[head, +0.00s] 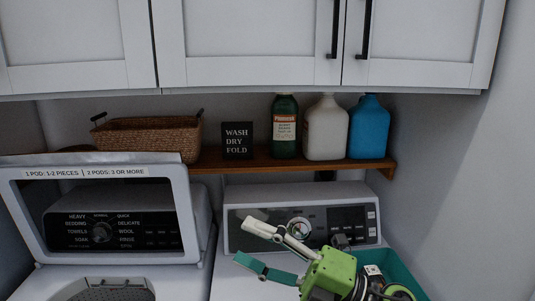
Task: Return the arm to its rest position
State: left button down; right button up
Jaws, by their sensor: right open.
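My right gripper (256,245) shows at the lower middle of the head view, in front of the right machine's control panel. It has a green body, one white finger and one teal finger. The fingers are spread apart and nothing is between them. They point left, and the arm comes in from the lower right. My left gripper is not in the head view.
The left machine (197,225) has its lid raised. The right machine (357,193) stands behind my gripper, with a teal bin (402,268) at its right. A wooden shelf (375,165) above holds a basket (150,138), a sign and bottles. White cabinets (245,40) hang overhead.

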jog(key=w+d+f+m+t+h, duration=0.1)
jog(key=w+d+m+t+h, duration=0.2)
jog(key=d+m+t+h, duration=0.55)
jog(key=w+d+f+m+t+h, duration=0.25)
jog(key=d+m+t, duration=0.2)
jog(key=m, duration=0.65)
jog(key=s+d+f+m+g+h, duration=0.25)
jog(key=d+f+m+h, duration=0.25)
jog(key=f, duration=0.5)
jog(key=s+d+f+m+g+h, duration=0.25)
jog(key=d+f+m+h, duration=0.25)
jog(key=f, duration=0.4)
jog(key=s+f+m+g+y, duration=0.1)
jog(key=s+f+g, duration=0.5)
jog(key=s+f, duration=0.45)
jog(key=s+f+m+g, duration=0.1)
jog(key=s+f+g, duration=0.5)
jog(key=s, duration=0.7)
notch_tip(320, 180, down, 34)
jog(key=s+b, duration=0.3)
jog(key=b, duration=0.3)
jog(key=s+d+f+g+b, duration=0.1)
jog(key=s+d+f+b, duration=0.2)
jog(key=s+f, duration=1.3)
notch_tip(320, 180, down, 2)
jog(key=shift+f+g+b, duration=0.15)
jog(key=shift+g+b, duration=0.15)
jog(key=shift+b, duration=0.2)
